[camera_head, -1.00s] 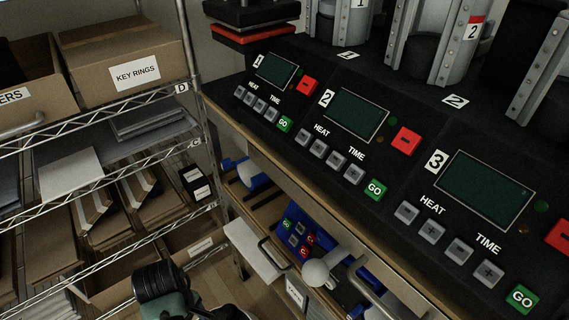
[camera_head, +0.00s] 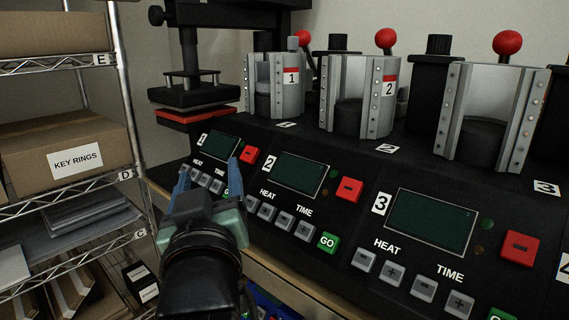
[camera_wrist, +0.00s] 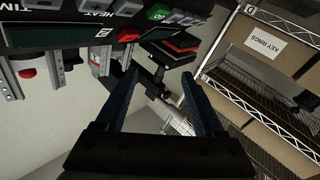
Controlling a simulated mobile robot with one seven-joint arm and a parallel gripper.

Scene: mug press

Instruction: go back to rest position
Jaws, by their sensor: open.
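My gripper (camera_head: 208,178) is in the lower left of the head view, in front of the control panel of press 1. Its two blue fingers point up and away, spread apart with nothing between them. In the wrist view my gripper (camera_wrist: 160,90) is also open and empty, and the picture is turned upside down. The mug presses stand in a row along the bench: press 1 (camera_head: 276,88), press 2 (camera_head: 357,97) and press 3 (camera_head: 487,115). Each has a red knob on a lever. No mug is clearly visible in them.
A wire shelf rack (camera_head: 132,120) with a KEY RINGS box (camera_head: 75,160) stands at the left. A flat press (camera_head: 193,95) with a red pad is at the back. Control panels with a red button (camera_head: 348,190) and green GO button (camera_head: 327,242) line the bench front.

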